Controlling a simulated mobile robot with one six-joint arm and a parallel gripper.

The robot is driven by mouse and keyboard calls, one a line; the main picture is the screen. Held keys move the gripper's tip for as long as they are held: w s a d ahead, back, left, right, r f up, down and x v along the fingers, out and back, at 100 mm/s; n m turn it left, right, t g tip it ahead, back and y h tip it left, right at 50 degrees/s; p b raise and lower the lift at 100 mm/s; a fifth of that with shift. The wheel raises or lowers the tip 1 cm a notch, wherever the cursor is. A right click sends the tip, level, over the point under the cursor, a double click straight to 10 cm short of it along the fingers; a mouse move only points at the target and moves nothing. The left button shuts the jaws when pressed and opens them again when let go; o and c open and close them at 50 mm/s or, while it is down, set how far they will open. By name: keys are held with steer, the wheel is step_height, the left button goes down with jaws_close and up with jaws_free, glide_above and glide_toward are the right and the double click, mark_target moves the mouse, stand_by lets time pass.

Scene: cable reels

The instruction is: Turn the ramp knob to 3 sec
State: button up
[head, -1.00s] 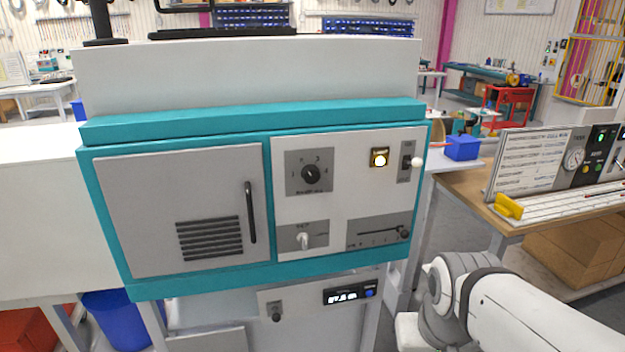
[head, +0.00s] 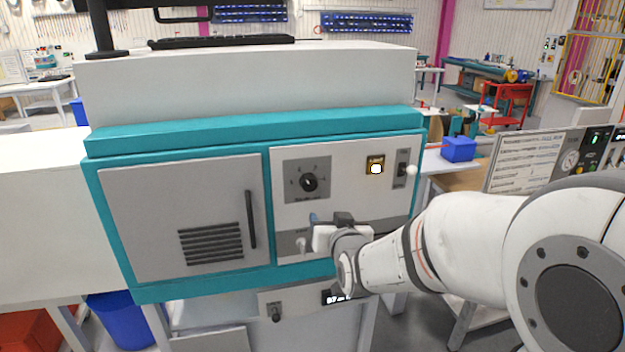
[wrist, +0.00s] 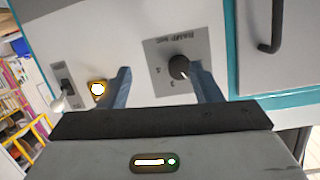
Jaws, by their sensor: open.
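The ramp knob (head: 309,183) is a round black knob on a grey plate (head: 293,168) with a numbered scale, on the white front panel. In the wrist view the knob (wrist: 179,67) appears with its white pointer mark toward the lower side of the picture, near the scale numbers. The number it points at is too small to tell. My gripper (head: 328,218) is below and slightly right of the knob in the head view. Its two blue-grey fingers are spread apart and empty in the wrist view (wrist: 160,72). The right finger overlaps the knob plate; contact with the knob is not visible.
A lit amber button (head: 376,165) and a toggle switch (head: 402,170) sit right of the knob. A small lever (head: 301,244) is below, partly near my gripper. A vented door with a dark handle (head: 250,219) is left. My arm hides the lower slider.

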mark_target(310, 185)
steer(key=w+a+r+p, duration=0.1)
steer(key=w, duration=0.2)
steer(key=w+a+r+t+p, duration=0.1)
steer(key=w+a, duration=0.1)
steer(key=w, duration=0.1)
steer(key=w+a+t+y, duration=0.1)
steer(key=w, duration=0.2)
steer(key=shift+a+r+p, duration=0.35)
steer(key=shift+r+p, duration=0.05)
